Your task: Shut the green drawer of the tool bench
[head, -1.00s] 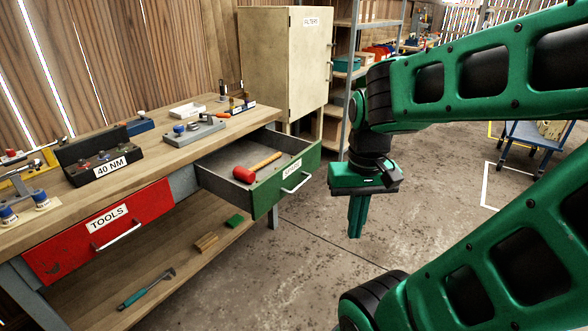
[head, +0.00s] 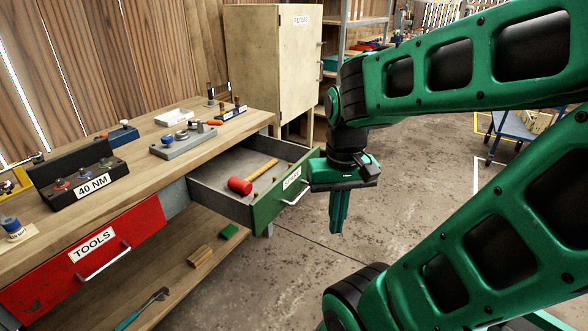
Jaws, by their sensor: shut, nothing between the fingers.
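The green drawer (head: 268,208) of the tool bench (head: 139,208) stands pulled out on the right side of the bench. Its front has a white label and a pale bar handle (head: 297,194). A red-headed mallet (head: 240,186) with a wooden handle lies inside it. My gripper (head: 338,228) points down, shut and empty, just right of the drawer front in the picture. Its body overlaps the drawer front's right end in the view; I cannot tell if they touch.
The red drawer (head: 60,258) labelled TOOLS is closed. A grey block with parts (head: 183,143) and a 40 NM box (head: 75,184) stand on the benchtop. A beige cabinet (head: 270,70) stands behind the bench. The concrete floor (head: 400,200) right of the drawer is clear.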

